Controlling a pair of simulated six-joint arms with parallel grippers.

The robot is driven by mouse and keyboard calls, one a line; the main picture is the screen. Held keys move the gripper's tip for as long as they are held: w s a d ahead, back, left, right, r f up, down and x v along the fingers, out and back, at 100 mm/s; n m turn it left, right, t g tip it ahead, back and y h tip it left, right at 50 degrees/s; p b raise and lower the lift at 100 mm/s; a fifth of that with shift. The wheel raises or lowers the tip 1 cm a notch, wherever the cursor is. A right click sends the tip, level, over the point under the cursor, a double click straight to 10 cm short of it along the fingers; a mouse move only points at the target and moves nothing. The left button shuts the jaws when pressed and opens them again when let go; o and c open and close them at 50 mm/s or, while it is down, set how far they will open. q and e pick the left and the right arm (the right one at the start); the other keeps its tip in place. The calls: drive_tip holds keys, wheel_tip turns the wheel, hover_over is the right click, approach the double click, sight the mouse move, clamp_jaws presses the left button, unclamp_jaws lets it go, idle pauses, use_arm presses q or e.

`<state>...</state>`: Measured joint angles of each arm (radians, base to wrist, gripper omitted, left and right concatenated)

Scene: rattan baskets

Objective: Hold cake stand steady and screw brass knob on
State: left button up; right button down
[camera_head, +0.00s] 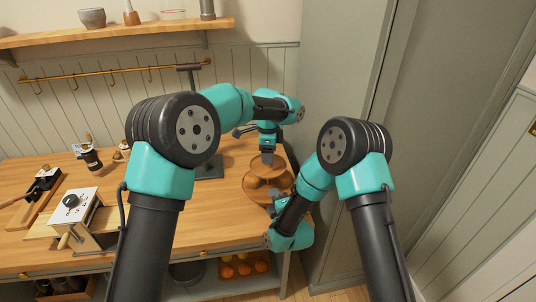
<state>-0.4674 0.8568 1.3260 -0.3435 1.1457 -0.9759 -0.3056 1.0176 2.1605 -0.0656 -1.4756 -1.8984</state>
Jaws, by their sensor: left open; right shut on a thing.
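The two-tier wooden cake stand (254,188) stands upright at the right end of the table. My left gripper (268,160) points down over the middle of its upper tier and is open. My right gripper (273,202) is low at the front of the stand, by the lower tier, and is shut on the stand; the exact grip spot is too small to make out. I cannot see the brass knob; the stand's top centre is hidden behind my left gripper.
A white box with a dark dial (72,203) and a small dark bottle (91,157) are on the left of the wooden table (215,222). A dark stand (207,166) is left of the cake stand. Tall cabinets (335,60) close off the right side. Oranges (243,268) lie on the lower shelf.

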use_arm(q)
drive_tip(key=shift+r, duration=1.9)
drive_tip(key=shift+c, duration=0.4)
drive_tip(key=shift+r+n, duration=0.1)
drive_tip(key=shift+n, duration=0.2)
drive_tip(key=n, duration=0.1)
drive_tip(key=r+n, duration=0.1)
drive_tip(key=n, duration=0.3)
drive_tip(key=shift+r, duration=0.3)
drive_tip(key=n, duration=0.2)
drive_tip(key=r+n, duration=0.1)
drive_tip(key=n, duration=0.3)
drive_tip(key=shift+r, duration=0.35)
drive_tip(key=shift+f, duration=4.05)
